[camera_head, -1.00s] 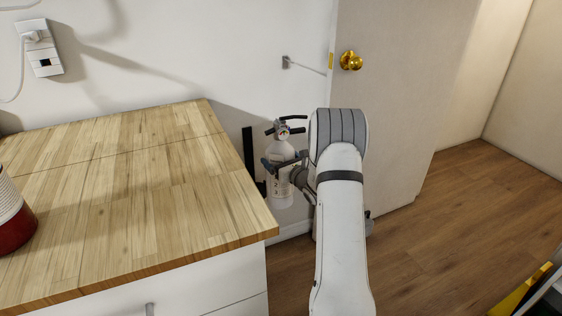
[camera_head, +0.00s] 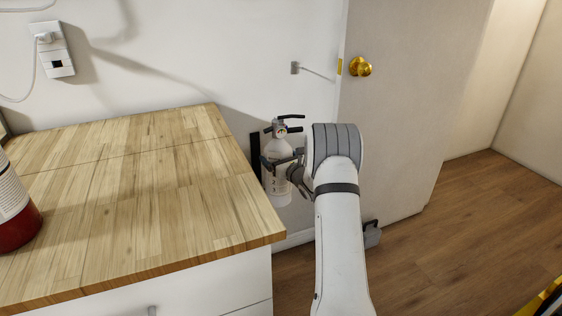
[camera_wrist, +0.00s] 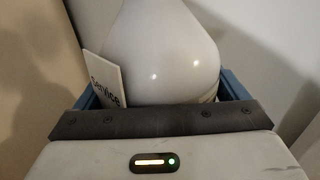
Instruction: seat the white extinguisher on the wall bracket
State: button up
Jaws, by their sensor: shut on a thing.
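The white extinguisher (camera_head: 276,179) has a black handle and a small gauge on top. It stands upright in the head view, between the counter's right edge and the door. My gripper (camera_head: 283,163) is shut on its body from the right. The wall bracket (camera_head: 256,155) is a black vertical strip on the wall, just left of the extinguisher and partly hidden. I cannot tell whether the two touch. In the wrist view the extinguisher's white body (camera_wrist: 165,55) fills the space between the jaws, with a "Service" tag (camera_wrist: 105,78) at its left.
The wooden counter (camera_head: 130,190) with a white cabinet below takes up the left. A red and white container (camera_head: 15,210) stands on it. A door (camera_head: 400,120) with a brass knob (camera_head: 360,67) is at the right. Wood floor (camera_head: 490,220) is open at the lower right.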

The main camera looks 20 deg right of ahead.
jog(key=shift+w+a+f+b, duration=0.1)
jog(key=shift+w+a+b, duration=0.6)
jog(key=shift+w, duration=0.95)
jog(key=shift+w+a+f+b, duration=0.1)
jog(key=shift+w+a+b, duration=0.55)
jog(key=shift+w, duration=1.05)
jog(key=shift+w+a+f+b, duration=0.1)
jog(key=shift+w+a+b, duration=0.35)
jog(key=shift+w+b, duration=0.85)
jog(key=shift+w+p, duration=0.4)
jog(key=shift+r, duration=0.2)
jog(key=shift+s+d+f+b, duration=0.1)
jog(key=shift+f+b, duration=0.35)
jog(key=shift+b, duration=0.45)
jog(key=shift+f+b, duration=1.45)
jog(key=shift+b, duration=0.05)
dwell(0.4)
